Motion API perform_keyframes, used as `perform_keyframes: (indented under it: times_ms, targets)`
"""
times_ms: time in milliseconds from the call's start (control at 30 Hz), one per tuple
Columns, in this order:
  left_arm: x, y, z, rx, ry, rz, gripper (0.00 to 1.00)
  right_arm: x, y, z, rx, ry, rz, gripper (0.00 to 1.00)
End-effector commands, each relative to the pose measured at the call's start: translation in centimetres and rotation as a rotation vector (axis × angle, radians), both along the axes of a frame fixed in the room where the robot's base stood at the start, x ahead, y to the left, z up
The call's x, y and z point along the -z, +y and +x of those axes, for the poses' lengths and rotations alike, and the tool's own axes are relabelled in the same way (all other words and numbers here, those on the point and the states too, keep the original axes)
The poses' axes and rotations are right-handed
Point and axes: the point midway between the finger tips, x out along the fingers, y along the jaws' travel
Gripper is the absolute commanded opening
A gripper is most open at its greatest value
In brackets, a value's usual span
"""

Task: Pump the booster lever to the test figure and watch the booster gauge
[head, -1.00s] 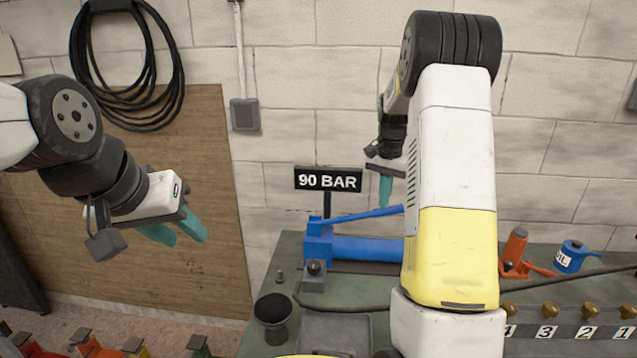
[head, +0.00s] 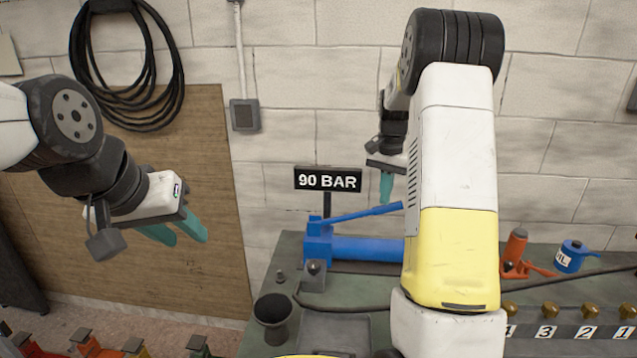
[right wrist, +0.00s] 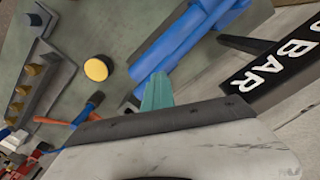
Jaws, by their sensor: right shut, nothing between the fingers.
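The blue booster pump (head: 320,248) stands at the back of the bench, its blue lever (head: 362,214) slanting up to the right. A sign reading 90 BAR (head: 328,179) stands behind it. My right gripper (head: 387,200) is shut and empty, its fingertips close to the lever's outer end; whether they touch I cannot tell. In the right wrist view its teal fingers (right wrist: 157,92) show in front of the blue pump body (right wrist: 185,38). My left gripper (head: 178,238) is open and empty, left of the bench. I cannot make out the booster gauge's dial; my right arm hides part of the bench.
An orange bottle-shaped tool (head: 515,248) and a blue oil can (head: 571,256) stand at right. Several brass knobs (head: 550,310) sit on a numbered strip. A dark cup (head: 272,311) stands at the front left. A yellow-topped round part (right wrist: 97,69) shows in the right wrist view.

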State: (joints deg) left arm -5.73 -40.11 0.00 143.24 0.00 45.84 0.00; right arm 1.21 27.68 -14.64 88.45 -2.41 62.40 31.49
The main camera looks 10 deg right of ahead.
Motion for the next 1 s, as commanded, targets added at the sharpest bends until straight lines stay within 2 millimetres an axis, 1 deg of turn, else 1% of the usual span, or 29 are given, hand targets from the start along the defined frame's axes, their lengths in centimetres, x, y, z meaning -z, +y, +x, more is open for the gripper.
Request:
perform_keyframes:
  times_ms: [167,733,867,1000]
  targets:
    - [0.0,0.0,0.0,0.0,0.0,0.0,0.36,0.6,-0.1,-0.1,0.001,0.004,-0.001,0.0]
    - [0.0,0.0,0.0,0.0,0.0,0.0,0.36,6.9,0.0,-0.1,0.0,0.005,0.002,0.0]
    - [0.0,0.0,0.0,0.0,0.0,0.0,0.36,6.3,0.0,0.0,-0.001,0.0,0.001,0.0]
    - [0.0,0.0,0.0,0.0,0.0,0.0,0.36,4.5,0.0,0.1,-0.001,-0.002,0.001,0.0]
